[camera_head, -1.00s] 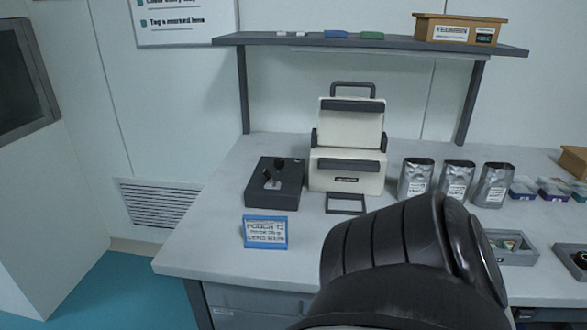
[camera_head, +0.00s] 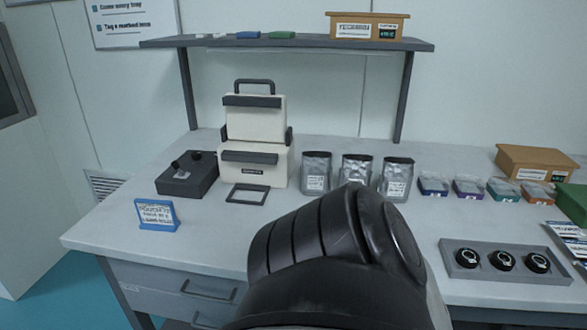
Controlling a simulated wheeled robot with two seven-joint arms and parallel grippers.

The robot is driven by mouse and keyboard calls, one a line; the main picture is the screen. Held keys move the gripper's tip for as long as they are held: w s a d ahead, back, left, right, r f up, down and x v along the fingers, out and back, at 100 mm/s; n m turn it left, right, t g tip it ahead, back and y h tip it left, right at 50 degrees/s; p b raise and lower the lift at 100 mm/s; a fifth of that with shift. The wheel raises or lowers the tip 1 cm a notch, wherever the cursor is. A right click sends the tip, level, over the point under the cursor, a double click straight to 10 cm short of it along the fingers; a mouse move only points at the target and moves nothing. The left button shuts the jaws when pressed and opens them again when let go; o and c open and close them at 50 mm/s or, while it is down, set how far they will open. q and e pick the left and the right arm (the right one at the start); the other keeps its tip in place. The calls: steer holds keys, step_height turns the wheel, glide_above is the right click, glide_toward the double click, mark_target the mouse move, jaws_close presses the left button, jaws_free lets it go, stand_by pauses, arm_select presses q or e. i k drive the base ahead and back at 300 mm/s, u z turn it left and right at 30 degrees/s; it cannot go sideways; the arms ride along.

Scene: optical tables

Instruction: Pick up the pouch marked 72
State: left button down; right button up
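Three silver pouches stand upright in a row on the table: a left pouch (camera_head: 316,170), a middle pouch (camera_head: 355,170) and a right pouch (camera_head: 397,178). Each has a dark top edge and a white label, too small to read. A blue-framed card (camera_head: 157,214) at the table's left front seems to carry the word pouch and a number, perhaps 72. A black rounded link of my own arm fills the lower middle, in front of the pouches. Neither gripper shows.
A cream device with a handle (camera_head: 254,165) and a dark box with knobs (camera_head: 187,178) stand left of the pouches. Several small coloured-base containers (camera_head: 470,188) are to the right. A grey tray (camera_head: 508,276) holds three black round parts. A shelf (camera_head: 290,46) spans above.

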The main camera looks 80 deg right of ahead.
mark_target(317, 169)
steer(key=k, duration=0.65)
steer(key=z, duration=0.9)
